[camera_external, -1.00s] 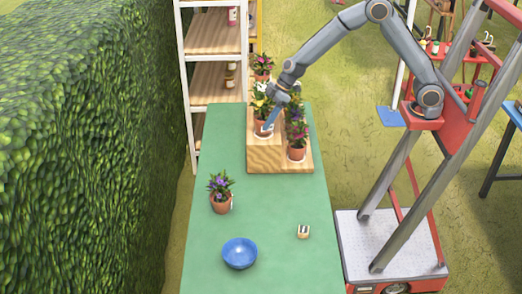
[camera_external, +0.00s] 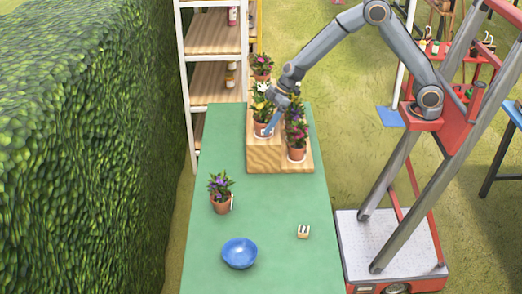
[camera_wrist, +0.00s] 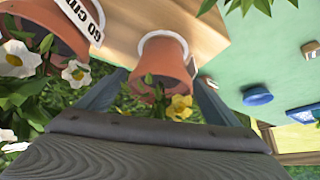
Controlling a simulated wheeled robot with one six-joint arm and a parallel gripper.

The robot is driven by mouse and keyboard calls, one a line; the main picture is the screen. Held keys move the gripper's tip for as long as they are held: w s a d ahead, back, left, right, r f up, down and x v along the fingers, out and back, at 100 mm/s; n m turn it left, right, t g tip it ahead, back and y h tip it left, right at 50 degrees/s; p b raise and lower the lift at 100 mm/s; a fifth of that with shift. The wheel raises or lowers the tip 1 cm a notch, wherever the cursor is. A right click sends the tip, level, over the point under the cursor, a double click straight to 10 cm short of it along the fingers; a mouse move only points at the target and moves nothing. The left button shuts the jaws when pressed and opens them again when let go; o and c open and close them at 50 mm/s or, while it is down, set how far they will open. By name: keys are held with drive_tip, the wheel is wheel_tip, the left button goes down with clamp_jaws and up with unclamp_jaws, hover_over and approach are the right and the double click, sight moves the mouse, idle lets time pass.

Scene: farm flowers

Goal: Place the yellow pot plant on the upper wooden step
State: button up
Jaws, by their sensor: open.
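The yellow pot plant is a terracotta pot (camera_wrist: 165,62) with yellow flowers (camera_wrist: 180,107). In the wrist view its base stands in a white ring on the wooden step. My gripper (camera_wrist: 159,78) is open, with one finger on each side of this pot; contact cannot be told. In the external view the pot (camera_external: 261,129) is on the upper wooden step (camera_external: 265,155), partly hidden by my gripper (camera_external: 270,127).
A white-flowered pot (camera_wrist: 48,25) stands close beside it in the wrist view. Several flowering pots (camera_external: 297,153) crowd the steps. A purple-flowered pot (camera_external: 221,203), blue bowl (camera_external: 240,254) and small wooden item (camera_external: 303,232) are on the green table (camera_external: 275,200), whose front is mostly clear.

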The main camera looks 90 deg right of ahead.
drive_tip(key=shift+r, duration=0.2)
drive_tip(key=shift+s+r, duration=0.15)
drive_tip(key=shift+r, duration=0.2)
drive_tip(key=b+v, duration=0.2)
drive_tip(key=v, duration=0.9)
drive_tip(key=s+a+f+m+g, duration=0.1)
drive_tip(key=s+a+f, duration=0.1)
drive_tip(key=s, duration=0.7)
drive_tip(key=s+a+f+m+g+h, duration=0.1)
drive_tip(key=s+f, duration=0.4)
drive_tip(key=s, duration=0.5)
drive_tip(key=s+a+f+m+g+h, duration=0.1)
drive_tip(key=s+a+f+m+g, duration=0.1)
drive_tip(key=s, duration=0.7)
wheel_tip(320, 180, down, 2)
drive_tip(key=shift+s+a+f+g, duration=0.2)
drive_tip(key=shift+s+a+g, duration=0.3)
drive_tip(key=shift+a, duration=0.6)
